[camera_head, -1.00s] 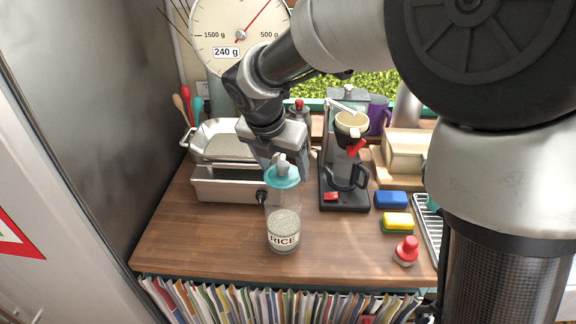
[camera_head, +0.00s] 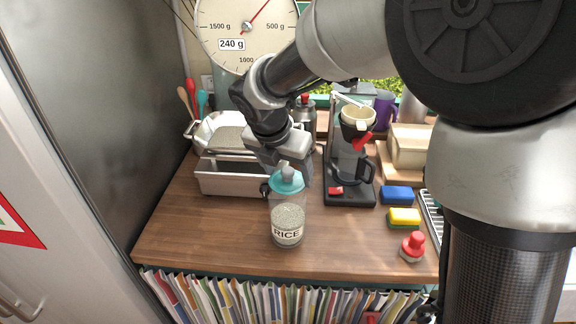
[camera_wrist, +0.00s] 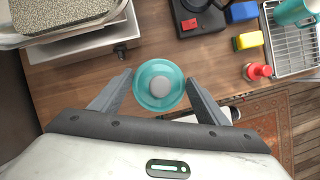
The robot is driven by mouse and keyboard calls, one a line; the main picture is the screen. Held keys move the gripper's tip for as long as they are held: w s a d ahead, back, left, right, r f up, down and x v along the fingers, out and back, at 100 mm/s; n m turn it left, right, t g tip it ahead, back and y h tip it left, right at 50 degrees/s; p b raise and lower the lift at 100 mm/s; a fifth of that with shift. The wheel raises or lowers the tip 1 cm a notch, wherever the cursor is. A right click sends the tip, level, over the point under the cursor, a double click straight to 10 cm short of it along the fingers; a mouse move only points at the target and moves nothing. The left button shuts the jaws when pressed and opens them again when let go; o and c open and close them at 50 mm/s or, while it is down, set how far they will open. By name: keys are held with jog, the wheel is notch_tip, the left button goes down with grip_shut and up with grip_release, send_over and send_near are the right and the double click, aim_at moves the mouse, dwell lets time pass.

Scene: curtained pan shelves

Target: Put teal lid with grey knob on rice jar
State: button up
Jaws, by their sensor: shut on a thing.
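The teal lid (camera_head: 287,184) with its grey knob (camera_head: 288,173) is between the fingers of my gripper (camera_head: 287,172), which is shut on it. In the wrist view the round lid (camera_wrist: 142,92) and the knob (camera_wrist: 159,87) show from above, with one finger of my gripper (camera_wrist: 159,80) on each side of the rim. The clear rice jar (camera_head: 287,222), part filled and labelled RICE, stands upright on the counter under the lid. The lid covers the jar's mouth in the head view; I cannot tell whether they touch. In the wrist view the lid hides the jar.
A metal pan (camera_head: 232,180) is close on the left, behind the jar. A coffee maker (camera_head: 348,190) stands to the right. Blue (camera_head: 397,195) and yellow (camera_head: 404,216) sponges and a red-knobbed item (camera_head: 413,243) lie farther right. The counter in front is clear.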

jog(key=shift+f+b, duration=0.35)
jog(key=shift+f, duration=0.6)
dwell(0.5)
jog(key=o, duration=1.1)
jog(key=v, duration=1.7)
jog(key=shift+s+r+p, duration=0.15)
jog(key=shift+r+p, duration=0.05)
jog(key=shift+p, duration=0.2)
jog(key=shift+d, duration=0.1)
